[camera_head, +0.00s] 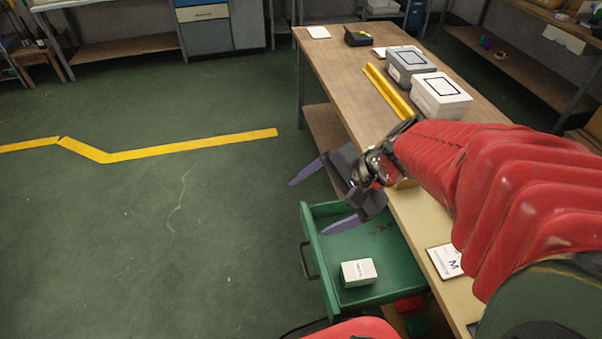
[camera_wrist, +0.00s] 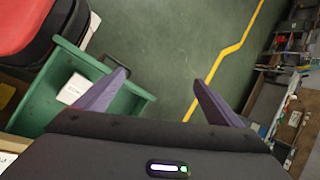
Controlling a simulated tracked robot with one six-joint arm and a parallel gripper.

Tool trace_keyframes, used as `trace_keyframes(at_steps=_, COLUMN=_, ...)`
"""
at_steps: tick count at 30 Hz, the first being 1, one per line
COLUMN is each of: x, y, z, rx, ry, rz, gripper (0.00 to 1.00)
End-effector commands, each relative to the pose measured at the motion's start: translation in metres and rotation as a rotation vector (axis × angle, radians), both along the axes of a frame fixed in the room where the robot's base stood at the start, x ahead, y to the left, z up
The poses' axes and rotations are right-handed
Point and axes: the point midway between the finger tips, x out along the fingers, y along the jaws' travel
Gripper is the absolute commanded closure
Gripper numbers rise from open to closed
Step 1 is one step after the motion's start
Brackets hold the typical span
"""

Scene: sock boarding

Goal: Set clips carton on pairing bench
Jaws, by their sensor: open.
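A small white carton (camera_head: 358,272) with dark print lies in the open green drawer (camera_head: 385,294) under the bench's near end. I take it for the clips carton, but its print is too small to read. In the wrist view the carton (camera_wrist: 74,88) lies in the drawer (camera_wrist: 38,112), to the left of my fingers. My gripper (camera_head: 317,199) is open and empty, with its purple fingers wide apart. It is over the drawer's far side and the floor beside it, beyond the carton. The wooden bench (camera_head: 335,72) runs away to the back.
Two lidded boxes, one grey (camera_head: 410,62) and one white (camera_head: 440,97), stand on the bench beside a yellow rail (camera_head: 388,90). A card marked M (camera_head: 444,260) lies on the near top. Green floor (camera_head: 150,220) at left is clear.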

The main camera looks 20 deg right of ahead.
Motion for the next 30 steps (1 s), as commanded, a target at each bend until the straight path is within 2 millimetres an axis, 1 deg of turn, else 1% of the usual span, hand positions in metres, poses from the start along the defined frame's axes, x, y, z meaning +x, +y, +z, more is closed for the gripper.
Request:
trace_keyframes(at_steps=1, x=-0.007, y=0.01, z=0.005, rx=-0.061, ry=-0.018, rz=0.078, gripper=0.11)
trace_keyframes(at_steps=6, x=-0.029, y=0.026, z=0.018, rx=-0.279, ry=-0.076, rz=0.324, gripper=0.11)
trace_keyframes(at_steps=12, x=-0.05, y=0.034, z=0.039, rx=-0.54, ry=-0.171, rz=0.592, gripper=0.11)
trace_keyframes(at_steps=18, x=-0.061, y=0.034, z=0.064, rx=-0.78, ry=-0.275, rz=0.803, gripper=0.11)
trace_keyframes(at_steps=23, x=-0.065, y=0.031, z=0.074, rx=-0.874, ry=-0.317, rz=0.876, gripper=0.11)
trace_keyframes(at_steps=30, x=-0.065, y=0.03, z=0.075, rx=-0.886, ry=-0.318, rz=0.884, gripper=0.11)
